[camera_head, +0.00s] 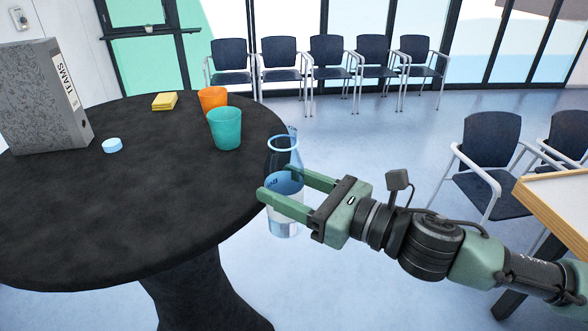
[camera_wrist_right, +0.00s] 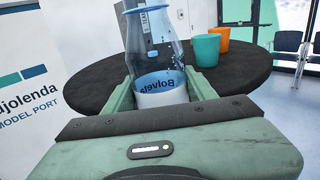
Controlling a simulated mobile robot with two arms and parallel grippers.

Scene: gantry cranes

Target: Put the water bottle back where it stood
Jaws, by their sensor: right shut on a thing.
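The water bottle (camera_head: 285,158) is a clear bluish bottle with a blue and white lower part. It is upright in my right gripper (camera_head: 272,186), whose two green fingers are shut on it. In the head view it hangs beside the right edge of the round black table (camera_head: 100,220), and its lower end shows against the floor. In the right wrist view the bottle (camera_wrist_right: 152,60) stands between the fingers (camera_wrist_right: 165,92), with lettering on its band and the table behind it. My left gripper is not in view.
On the table are a teal cup (camera_head: 225,130), an orange cup (camera_head: 212,98), a yellow block (camera_head: 164,101), a light blue cap (camera_head: 112,145) and a grey binder (camera_head: 42,100). The table's front and middle are clear. Chairs (camera_head: 310,60) line the back; a wooden-edged table (camera_head: 560,215) stands at right.

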